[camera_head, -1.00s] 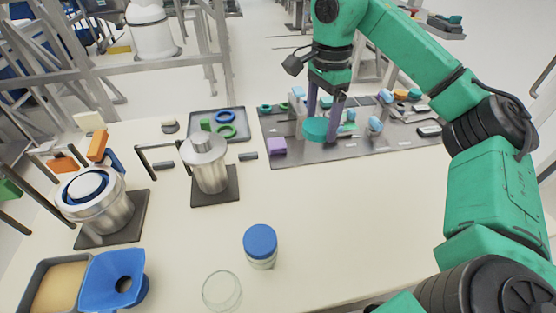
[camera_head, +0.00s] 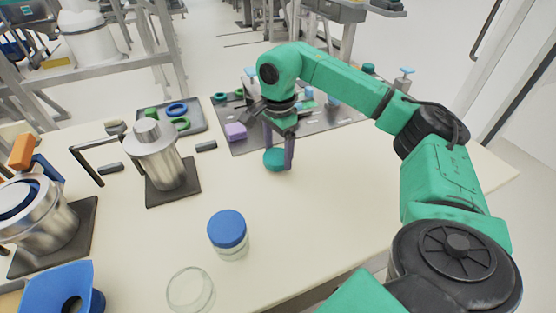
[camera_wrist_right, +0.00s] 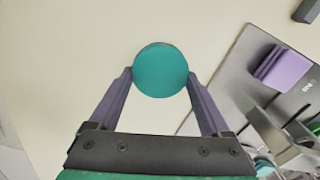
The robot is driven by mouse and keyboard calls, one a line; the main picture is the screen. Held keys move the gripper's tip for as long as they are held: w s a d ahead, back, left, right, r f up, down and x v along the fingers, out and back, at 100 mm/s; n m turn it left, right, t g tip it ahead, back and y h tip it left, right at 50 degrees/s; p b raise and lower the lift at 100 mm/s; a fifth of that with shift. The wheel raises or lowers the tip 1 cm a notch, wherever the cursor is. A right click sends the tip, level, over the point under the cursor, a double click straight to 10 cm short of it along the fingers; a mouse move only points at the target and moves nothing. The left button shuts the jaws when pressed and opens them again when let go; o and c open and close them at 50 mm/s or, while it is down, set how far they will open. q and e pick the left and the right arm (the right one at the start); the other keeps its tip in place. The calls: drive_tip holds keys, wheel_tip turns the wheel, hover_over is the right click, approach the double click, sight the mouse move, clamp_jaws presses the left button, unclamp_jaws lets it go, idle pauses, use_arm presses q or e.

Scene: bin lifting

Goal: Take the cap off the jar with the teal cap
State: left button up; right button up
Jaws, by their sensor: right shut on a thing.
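My right gripper (camera_head: 278,152) is shut on the teal cap (camera_head: 274,160), with a purple finger on each side of it. The cap is a flat round disc. In the right wrist view the cap (camera_wrist_right: 161,70) sits between the fingertips (camera_wrist_right: 160,74), and no jar body shows under it. It is over bare tabletop, just in front of the dark mat; I cannot tell whether it touches the table. An open clear glass jar (camera_head: 190,291) stands uncapped at the front. A glass jar with a blue cap (camera_head: 228,230) stands behind it. My left gripper is not in view.
A metal pot (camera_head: 160,155) on a dark pad and a larger steel vessel (camera_head: 40,225) stand left. A blue funnel (camera_head: 62,290) is front left. A grey tray (camera_head: 190,118) and a dark mat (camera_head: 235,145) with small parts lie behind. Table right of the jars is clear.

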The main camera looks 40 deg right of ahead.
sight(278, 155)
drive_tip(key=shift+f, duration=1.5)
drive_tip(key=o, duration=1.4)
drive_tip(key=shift+f, duration=0.15)
drive_tip(key=shift+c, duration=0.2)
wheel_tip(278, 155, up, 12)
drive_tip(key=p, duration=0.1)
drive_tip(key=shift+r, duration=0.2)
drive_tip(key=shift+f, duration=0.1)
